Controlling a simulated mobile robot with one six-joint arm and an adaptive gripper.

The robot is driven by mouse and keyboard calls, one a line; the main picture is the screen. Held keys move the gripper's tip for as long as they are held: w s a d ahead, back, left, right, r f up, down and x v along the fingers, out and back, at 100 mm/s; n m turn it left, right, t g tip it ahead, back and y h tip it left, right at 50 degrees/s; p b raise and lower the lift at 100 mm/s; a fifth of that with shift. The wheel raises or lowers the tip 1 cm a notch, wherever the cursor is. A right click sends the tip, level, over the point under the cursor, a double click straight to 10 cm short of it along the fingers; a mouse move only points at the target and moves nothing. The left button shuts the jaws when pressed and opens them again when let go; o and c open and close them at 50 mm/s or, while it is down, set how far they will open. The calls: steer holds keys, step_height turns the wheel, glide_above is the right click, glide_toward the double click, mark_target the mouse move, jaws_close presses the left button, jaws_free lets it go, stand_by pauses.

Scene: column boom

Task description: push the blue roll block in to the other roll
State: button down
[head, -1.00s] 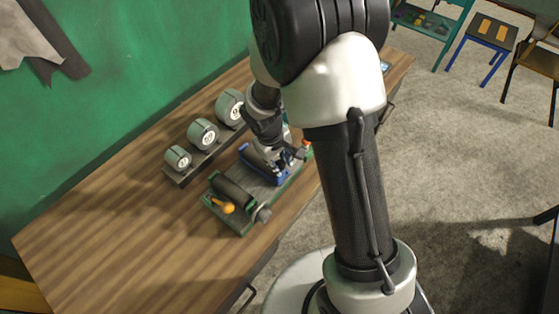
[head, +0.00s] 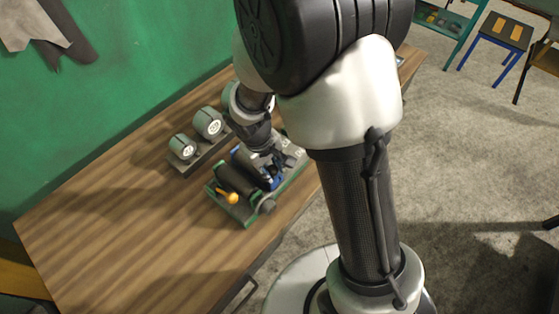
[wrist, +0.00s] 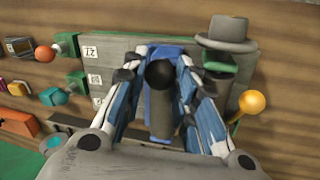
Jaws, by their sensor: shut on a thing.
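The blue roll block (head: 268,183) sits on the grey bed of a small machine (head: 239,213), close beside the other roll (head: 236,179), which is dark with green end parts. Whether the two touch is hidden. My gripper (head: 274,168) is over the block from above, shut on it. In the wrist view my gripper (wrist: 160,85) has a finger on each side of the blue block (wrist: 165,50), with a black ball knob (wrist: 159,74) and a grey roll (wrist: 160,115) between them. An orange-knobbed lever (head: 228,198) and a grey knob (head: 266,206) are at the other roll's end.
The wooden bench (head: 110,220) is clear to the left.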

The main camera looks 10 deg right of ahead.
steer(key=shift+w, duration=0.1)
steer(key=c, duration=1.3)
jaws_free()
steer(key=shift+r, duration=0.15)
steer(key=r, duration=0.4)
steer(key=a+r, duration=0.1)
steer(key=r, duration=0.2)
steer(key=s+a+r, duration=0.1)
steer(key=r, duration=0.3)
steer(key=shift+r, duration=0.3)
steer(key=s+d+r+m+t+b, duration=0.1)
steer(key=s+d+r, duration=0.1)
steer(key=s, duration=0.3)
steer(key=s+d+r+m+t+y+b, duration=0.1)
steer(key=s+d+r+m+b, duration=0.1)
steer(key=s, duration=0.4)
steer(key=s+d+r+m+t+y+b, duration=0.1)
steer(key=s+d+r+m+b, duration=0.1)
steer(key=s, duration=0.3)
steer(key=shift+s+d+r+t, duration=0.15)
steer(key=shift+s+d+r, duration=0.05)
steer(key=shift+d+r, duration=0.2)
steer(key=shift+s+d+r+t, duration=0.15)
steer(key=shift+d+r, duration=0.1)
steer(key=shift+d, duration=0.25)
